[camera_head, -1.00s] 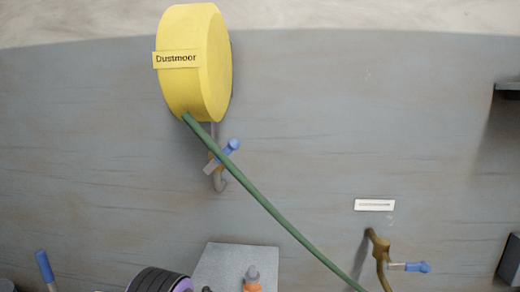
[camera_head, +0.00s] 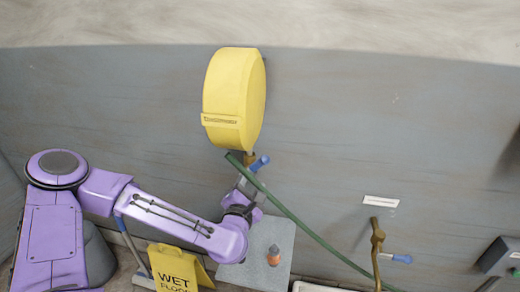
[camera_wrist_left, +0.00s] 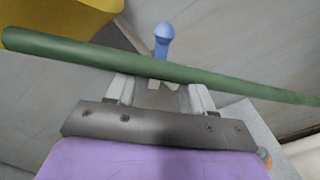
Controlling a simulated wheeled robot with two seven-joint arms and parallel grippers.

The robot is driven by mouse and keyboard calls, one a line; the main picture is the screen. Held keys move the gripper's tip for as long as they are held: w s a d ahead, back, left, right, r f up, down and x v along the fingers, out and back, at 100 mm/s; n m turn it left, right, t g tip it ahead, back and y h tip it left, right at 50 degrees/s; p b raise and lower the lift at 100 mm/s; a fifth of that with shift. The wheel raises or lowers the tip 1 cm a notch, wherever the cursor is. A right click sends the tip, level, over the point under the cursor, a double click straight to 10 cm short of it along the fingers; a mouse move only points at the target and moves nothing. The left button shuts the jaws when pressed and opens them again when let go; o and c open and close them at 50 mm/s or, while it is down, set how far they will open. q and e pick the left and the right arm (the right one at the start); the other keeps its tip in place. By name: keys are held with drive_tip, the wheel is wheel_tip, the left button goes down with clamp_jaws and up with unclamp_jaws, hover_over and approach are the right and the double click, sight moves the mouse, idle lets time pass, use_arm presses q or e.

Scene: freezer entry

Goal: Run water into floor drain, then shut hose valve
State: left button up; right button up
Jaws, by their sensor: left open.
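A yellow hose reel (camera_head: 232,100) hangs on the grey wall, and a green hose (camera_head: 310,232) runs from it down to the right. A valve with a blue handle (camera_head: 260,163) sits just below the reel; the handle also shows in the left wrist view (camera_wrist_left: 163,38). My left gripper (camera_head: 249,180) is open just below this valve. In the left wrist view, the hose (camera_wrist_left: 200,73) crosses by the fingertips (camera_wrist_left: 160,88), and the handle stands beyond it. I cannot tell whether hose and fingers touch. I cannot make out a floor drain or running water.
A yellow wet-floor sign (camera_head: 178,268) stands below my left arm. A grey panel (camera_head: 245,270) bears an orange-based knob (camera_head: 273,257). A white label (camera_head: 381,201) is above the tap. A dark grey box (camera_head: 498,256) is at far right. The wall between reel and tap is otherwise clear.

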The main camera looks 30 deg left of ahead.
sight(260, 165)
use_arm(q)
drive_tip(key=p+x, duration=0.3)
drive_tip(key=x, duration=0.6)
drive_tip(key=shift+w, duration=0.35)
drive_tip(key=shift+w+a+f, duration=0.1)
drive_tip(key=shift+w+f, duration=0.05)
drive_tip(key=shift+w, duration=0.2)
clamp_jaws()
